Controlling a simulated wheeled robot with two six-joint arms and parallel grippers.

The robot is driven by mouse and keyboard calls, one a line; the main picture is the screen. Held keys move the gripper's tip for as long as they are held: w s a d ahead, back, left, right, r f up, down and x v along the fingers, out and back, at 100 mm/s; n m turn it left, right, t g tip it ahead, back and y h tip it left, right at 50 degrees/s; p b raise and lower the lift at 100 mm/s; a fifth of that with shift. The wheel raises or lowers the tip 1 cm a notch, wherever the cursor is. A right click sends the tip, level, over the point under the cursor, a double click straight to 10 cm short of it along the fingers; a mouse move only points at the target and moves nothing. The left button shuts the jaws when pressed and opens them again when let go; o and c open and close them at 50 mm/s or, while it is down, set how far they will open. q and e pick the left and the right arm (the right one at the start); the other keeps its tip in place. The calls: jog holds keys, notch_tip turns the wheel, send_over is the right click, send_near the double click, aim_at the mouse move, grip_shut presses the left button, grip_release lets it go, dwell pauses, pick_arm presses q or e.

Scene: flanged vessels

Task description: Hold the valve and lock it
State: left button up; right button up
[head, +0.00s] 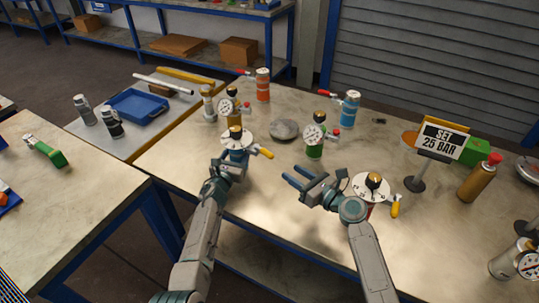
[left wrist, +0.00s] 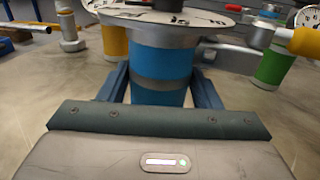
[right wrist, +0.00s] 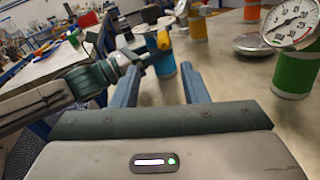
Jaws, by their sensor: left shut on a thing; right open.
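A valve with a blue body (head: 241,156), a white marked dial (head: 236,137) and a yellow handle (head: 265,152) stands upright on the table. My left gripper (head: 232,164) is shut on its blue body; the left wrist view shows the body (left wrist: 160,68) between the two fingers. My right gripper (head: 296,178) is open and empty, to the right of this valve and apart from it. The right wrist view shows the blue body (right wrist: 164,67) and yellow handle (right wrist: 163,40) beyond its fingers. A sign (head: 445,138) reads "SET 25 BAR".
A second dial valve (head: 370,188) with a yellow handle stands right of my right gripper. A green vessel with a gauge (head: 314,136), a grey disc (head: 285,129) and a blue can (head: 349,109) stand behind. A yellow vessel with a gauge (head: 230,106) stands behind the held valve.

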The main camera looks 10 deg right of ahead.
aim_at(273, 158)
jog(key=shift+m, duration=0.5)
jog(key=x, duration=1.1)
jog(key=shift+w+d+r, duration=0.15)
jog(key=shift+w+r, duration=0.1)
jog(key=shift+w, duration=0.2)
grip_shut()
